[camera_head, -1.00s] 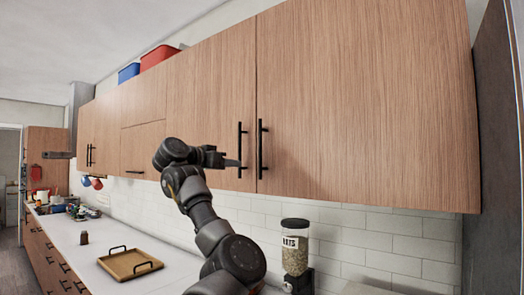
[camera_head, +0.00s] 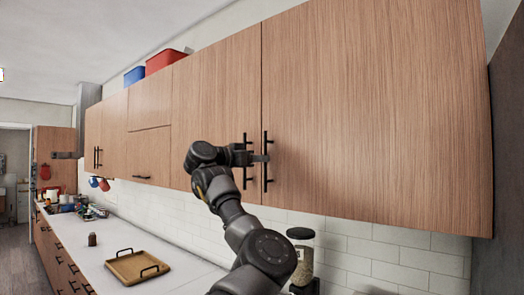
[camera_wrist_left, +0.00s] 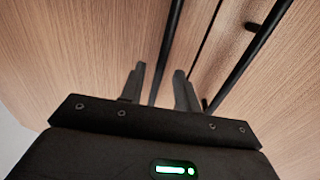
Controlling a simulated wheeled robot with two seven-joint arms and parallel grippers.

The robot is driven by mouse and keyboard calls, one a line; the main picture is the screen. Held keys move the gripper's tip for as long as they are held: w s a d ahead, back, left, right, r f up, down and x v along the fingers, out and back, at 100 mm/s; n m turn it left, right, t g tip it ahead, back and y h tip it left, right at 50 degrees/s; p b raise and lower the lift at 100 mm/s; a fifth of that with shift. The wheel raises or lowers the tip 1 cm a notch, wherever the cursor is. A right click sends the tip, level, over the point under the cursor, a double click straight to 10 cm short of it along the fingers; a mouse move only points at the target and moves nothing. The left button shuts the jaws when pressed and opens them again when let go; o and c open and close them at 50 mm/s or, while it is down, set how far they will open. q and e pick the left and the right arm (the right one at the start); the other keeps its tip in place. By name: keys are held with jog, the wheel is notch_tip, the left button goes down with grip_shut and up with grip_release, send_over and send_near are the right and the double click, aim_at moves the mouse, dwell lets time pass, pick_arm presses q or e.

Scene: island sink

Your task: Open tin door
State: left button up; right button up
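The wooden upper cabinet has two tall doors, a left door (camera_head: 217,95) and a right door (camera_head: 370,110), both shut. A black vertical bar handle (camera_head: 245,175) is on the left door, and another handle (camera_head: 267,178) is on the right door, close beside it. My left gripper (camera_head: 259,157) is up at the handles. In the left wrist view, its two fingers (camera_wrist_left: 160,85) are apart, with one handle bar (camera_wrist_left: 168,45) running between them. The other handle (camera_wrist_left: 250,52) passes to the right, beyond the door gap. My right gripper is not in view.
A wooden tray (camera_head: 138,266) and a small dark jar (camera_head: 92,240) stand on the white counter (camera_head: 100,262). A food dispenser (camera_head: 301,255) stands below the cabinet, near my arm. Blue (camera_head: 134,75) and red (camera_head: 165,60) bins sit on top.

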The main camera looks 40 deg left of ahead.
pick_arm(q)
jog(key=shift+w+d+p, duration=0.1)
jog(key=shift+w+p, duration=0.2)
jog(key=shift+w, duration=0.6)
grip_shut()
